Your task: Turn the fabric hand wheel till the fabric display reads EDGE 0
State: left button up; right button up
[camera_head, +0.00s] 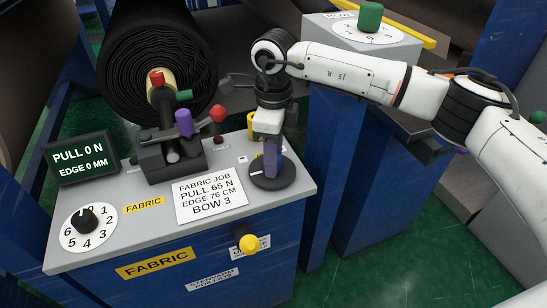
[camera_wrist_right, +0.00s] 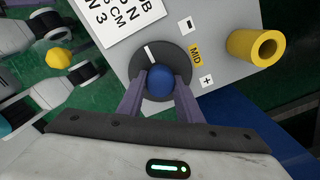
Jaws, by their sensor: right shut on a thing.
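The fabric display (camera_head: 82,158) reads PULL 0 N and EDGE 0 MM. A dark round wheel with a white mark (camera_head: 287,180) lies on the grey console top, right of the job card. I take it as the fabric hand wheel. In the right wrist view, the wheel (camera_wrist_right: 177,55) has a blue knob (camera_wrist_right: 160,82) at its middle. My right gripper (camera_head: 268,166) points down over the wheel. Its fingers (camera_wrist_right: 160,95) are shut on the blue knob, one on each side. The head view mostly hides the knob. My left gripper is not in view.
The job card (camera_head: 208,198) reads PULL 65 N, EDGE 76 CM, BOW 3. A numbered dial (camera_head: 86,222) is at front left. A yellow tube (camera_wrist_right: 252,47) stands near the wheel's MID label (camera_wrist_right: 196,57). A dark fabric roll (camera_head: 155,60) and red, green and purple knobs are behind.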

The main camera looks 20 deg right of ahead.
dwell(0.4)
jog(key=o, duration=1)
jog(key=shift+o, duration=0.2)
notch_tip(320, 180, up, 10)
jog(key=shift+r, duration=0.2)
